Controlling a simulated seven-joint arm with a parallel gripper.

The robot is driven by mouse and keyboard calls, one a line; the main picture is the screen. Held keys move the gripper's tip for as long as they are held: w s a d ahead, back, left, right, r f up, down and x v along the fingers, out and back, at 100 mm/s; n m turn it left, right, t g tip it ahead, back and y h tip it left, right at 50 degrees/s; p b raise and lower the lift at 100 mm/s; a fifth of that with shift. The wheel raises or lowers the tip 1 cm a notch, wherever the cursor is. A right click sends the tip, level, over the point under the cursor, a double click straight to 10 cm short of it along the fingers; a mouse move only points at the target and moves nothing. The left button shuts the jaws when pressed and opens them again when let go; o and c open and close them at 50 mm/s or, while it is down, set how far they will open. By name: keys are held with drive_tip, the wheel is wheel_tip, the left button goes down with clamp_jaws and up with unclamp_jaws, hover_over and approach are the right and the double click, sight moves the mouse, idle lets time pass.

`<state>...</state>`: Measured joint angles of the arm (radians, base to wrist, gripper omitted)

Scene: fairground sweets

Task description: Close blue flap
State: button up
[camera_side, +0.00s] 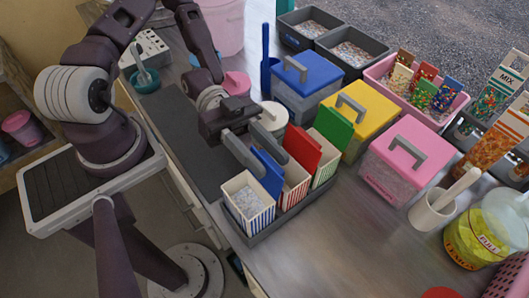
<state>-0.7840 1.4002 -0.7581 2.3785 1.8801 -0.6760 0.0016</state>
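The blue flap (267,172) stands raised and tilted on the back edge of the blue-striped box (250,207). The box is open at the top and holds pale, grainy sweets. My gripper (274,170) is over the back of this box, with its two grey fingers apart, one on each side of the blue flap in the picture. I cannot tell whether either finger touches the flap. The gripper looks open, and part of the flap's upper edge is close to the fingers.
A red-flap box (294,183) and a green-flap box (326,166) stand beside it in a dark grey tray (279,222), flaps raised. Blue (305,72), yellow (366,104) and pink (409,147) lidded bins stand behind. The counter in front right is mostly clear.

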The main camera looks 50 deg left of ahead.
clamp_jaws()
drive_tip(key=shift+s, duration=0.1)
drive_tip(key=shift+s+f+m, duration=0.3)
drive_tip(key=shift+s+m, duration=0.7)
drive_tip(key=shift+m, duration=1.55)
drive_tip(key=shift+s+f+m, duration=0.25)
drive_tip(key=shift+s+m, duration=0.8)
drive_tip(key=shift+m, duration=1.45)
drive_tip(key=shift+s+f+m, duration=0.3)
drive_tip(key=shift+s+m, duration=0.7)
drive_tip(key=shift+m, duration=1.55)
